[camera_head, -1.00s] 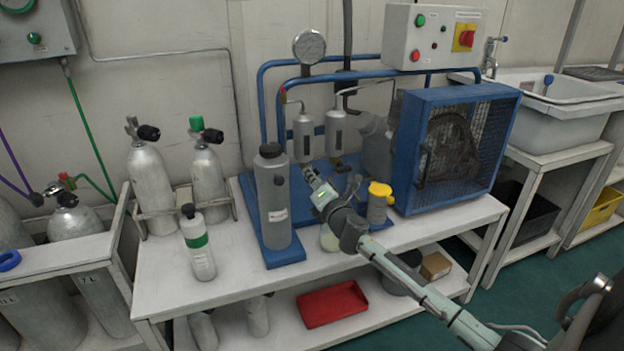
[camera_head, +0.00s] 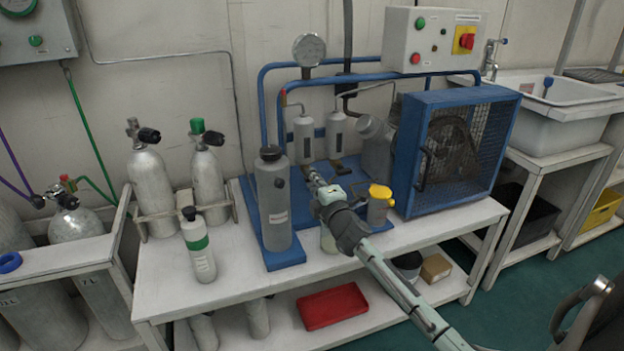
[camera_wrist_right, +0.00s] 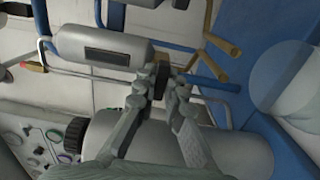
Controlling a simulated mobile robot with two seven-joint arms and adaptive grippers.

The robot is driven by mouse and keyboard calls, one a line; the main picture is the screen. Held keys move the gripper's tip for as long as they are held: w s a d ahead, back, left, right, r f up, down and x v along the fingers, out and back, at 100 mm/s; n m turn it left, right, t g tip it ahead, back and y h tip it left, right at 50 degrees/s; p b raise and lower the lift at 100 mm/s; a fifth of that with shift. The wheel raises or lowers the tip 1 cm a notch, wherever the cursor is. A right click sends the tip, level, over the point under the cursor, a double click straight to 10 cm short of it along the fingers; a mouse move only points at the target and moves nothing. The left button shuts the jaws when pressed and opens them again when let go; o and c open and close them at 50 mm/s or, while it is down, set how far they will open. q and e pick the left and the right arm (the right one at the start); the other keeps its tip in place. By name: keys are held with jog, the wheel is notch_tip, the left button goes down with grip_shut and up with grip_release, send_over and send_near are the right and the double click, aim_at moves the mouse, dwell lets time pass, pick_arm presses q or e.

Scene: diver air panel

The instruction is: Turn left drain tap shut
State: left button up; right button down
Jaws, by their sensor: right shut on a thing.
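Two grey filter cylinders hang on the blue compressor frame: the left one (camera_head: 303,135) and the right one (camera_head: 336,134). The left one also shows lying sideways in the right wrist view (camera_wrist_right: 105,48). My right gripper (camera_head: 311,177) reaches in from the lower right to just below the left cylinder. In the wrist view its fingertips (camera_wrist_right: 162,84) are closed about a small dark piece at that cylinder's lower end, the left drain tap (camera_wrist_right: 162,70). In the head view the gripper mostly hides this tap. The right drain tap (camera_head: 341,167) shows brownish beside it. My left gripper is out of view.
A tall grey cylinder (camera_head: 273,205) stands close left of the gripper. A yellow-capped pot (camera_head: 378,205) stands right of my arm. The blue fan cage (camera_head: 455,150) is further right. Blue pipes and a gauge (camera_head: 309,50) rise behind.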

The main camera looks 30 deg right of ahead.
dwell(0.4)
jog(key=c, duration=1.6)
grip_release()
jog(key=v, duration=1.2)
